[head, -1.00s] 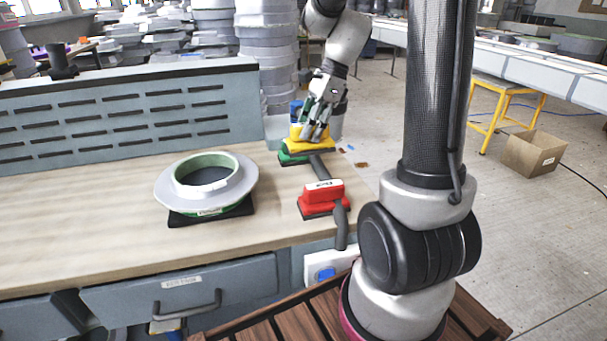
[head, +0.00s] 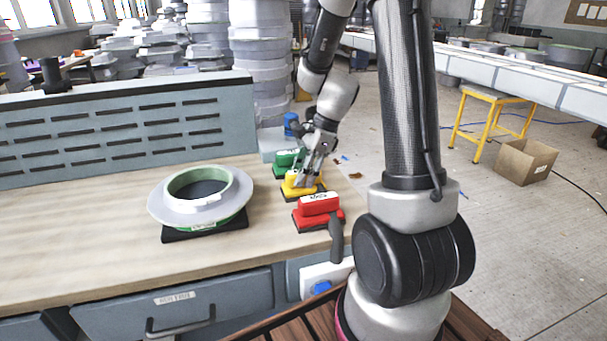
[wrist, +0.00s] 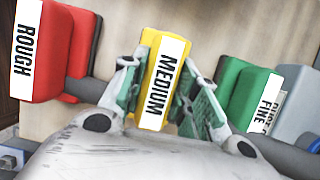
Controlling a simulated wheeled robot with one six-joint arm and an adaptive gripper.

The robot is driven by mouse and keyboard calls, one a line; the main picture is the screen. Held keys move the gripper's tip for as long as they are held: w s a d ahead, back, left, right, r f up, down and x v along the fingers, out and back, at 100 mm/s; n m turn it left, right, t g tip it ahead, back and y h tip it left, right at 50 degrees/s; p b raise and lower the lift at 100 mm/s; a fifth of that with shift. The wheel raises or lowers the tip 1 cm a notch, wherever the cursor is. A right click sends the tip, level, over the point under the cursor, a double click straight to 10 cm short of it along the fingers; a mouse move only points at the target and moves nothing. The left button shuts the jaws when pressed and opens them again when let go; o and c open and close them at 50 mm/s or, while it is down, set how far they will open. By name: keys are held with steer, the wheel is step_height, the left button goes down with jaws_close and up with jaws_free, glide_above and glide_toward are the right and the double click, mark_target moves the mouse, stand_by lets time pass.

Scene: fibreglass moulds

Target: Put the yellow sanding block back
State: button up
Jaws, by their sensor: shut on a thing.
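The yellow sanding block (head: 297,184) is at the right end of the bench, between the red block and the green block. In the wrist view the yellow block (wrist: 161,80) shows a white label reading MEDIUM. My gripper (head: 313,176) is shut on it, with one finger on each side; the gripper also shows in the wrist view (wrist: 168,85). The block is low, at about the level of its neighbours. I cannot tell whether its base touches the bench.
The red block (head: 319,205), labelled ROUGH, is nearer the bench front. The green block (head: 287,160) is behind, with a blue-topped grey item (head: 291,125) beyond. A ring-shaped mould (head: 201,211) sits left on a black pad. The bench (head: 110,235) between is clear.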

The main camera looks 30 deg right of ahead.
steer(key=o, duration=0.9)
steer(key=v, duration=1.2)
steer(key=shift+s+a+r+n+t+h, duration=0.65)
steer(key=shift+s+r+n, duration=0.45)
steer(key=shift+s+n, duration=2.15)
steer(key=shift+s+a+r+n+t+h, duration=0.5)
steer(key=shift+s+r+n+h, duration=0.55)
steer(key=shift+s+n, duration=2.25)
steer(key=shift+s+a+r+n+t+h, duration=0.55)
steer(key=shift+s+r+n, duration=0.65)
steer(key=shift+s+n, duration=2.05)
steer(key=shift+w+d+n, duration=0.15)
steer(key=shift+w+n, duration=0.15)
steer(key=shift+w, duration=0.05)
